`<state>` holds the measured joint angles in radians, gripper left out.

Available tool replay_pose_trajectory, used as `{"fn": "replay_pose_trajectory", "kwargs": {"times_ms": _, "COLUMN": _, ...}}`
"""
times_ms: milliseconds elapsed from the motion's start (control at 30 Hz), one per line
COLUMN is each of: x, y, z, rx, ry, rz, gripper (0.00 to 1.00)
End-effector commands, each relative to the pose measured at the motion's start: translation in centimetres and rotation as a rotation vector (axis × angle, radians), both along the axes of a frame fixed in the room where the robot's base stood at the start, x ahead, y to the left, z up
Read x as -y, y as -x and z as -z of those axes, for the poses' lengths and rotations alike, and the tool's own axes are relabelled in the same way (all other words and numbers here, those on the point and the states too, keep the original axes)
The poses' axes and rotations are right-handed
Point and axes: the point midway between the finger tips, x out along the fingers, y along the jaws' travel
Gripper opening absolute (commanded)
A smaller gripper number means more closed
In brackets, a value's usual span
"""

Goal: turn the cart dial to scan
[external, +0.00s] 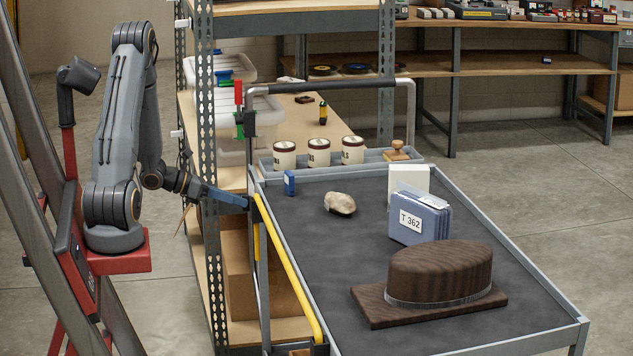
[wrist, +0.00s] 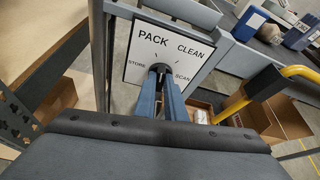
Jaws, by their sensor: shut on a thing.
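The cart dial shows in the wrist view as a dark knob (wrist: 160,69) on a white plate (wrist: 198,62) lettered STORE, PACK, CLEAN and SCAN, with SCAN at the lower right. My gripper (wrist: 161,78) is shut on the knob, one blue finger on each side. The fingers and the angle hide much of the knob, so I cannot tell which label it points to. In the external view my gripper (external: 247,203) reaches the near left side of the grey cart (external: 455,338); the dial plate is not visible there.
A yellow rail (external: 290,270) runs along the cart's side, close to my gripper. A metal shelf post (external: 211,180) stands just behind my arm. On the cart are a brown wooden block (external: 440,272), a blue T 362 case (external: 420,222), a pale stone (external: 340,203) and jars (external: 319,152).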

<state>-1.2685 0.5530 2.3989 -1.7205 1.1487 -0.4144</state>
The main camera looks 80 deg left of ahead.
Motion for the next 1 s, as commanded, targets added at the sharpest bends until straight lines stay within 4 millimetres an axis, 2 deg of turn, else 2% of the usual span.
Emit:
{"fn": "replay_pose_trajectory", "kwargs": {"times_ms": 200, "x": 0.23, "y": -0.11, "z": 0.13, "rx": 0.002, "ry": -0.155, "rz": 0.0, "gripper": 0.0}}
{"fn": "replay_pose_trajectory", "kwargs": {"times_ms": 433, "x": 0.35, "y": -0.09, "z": 0.0, "rx": 0.002, "ry": -0.255, "rz": 0.0, "gripper": 0.0}}
{"fn": "replay_pose_trajectory", "kwargs": {"times_ms": 1000, "x": 0.41, "y": -0.04, "z": -0.18, "rx": 0.002, "ry": -0.3, "rz": 0.001, "gripper": 0.0}}
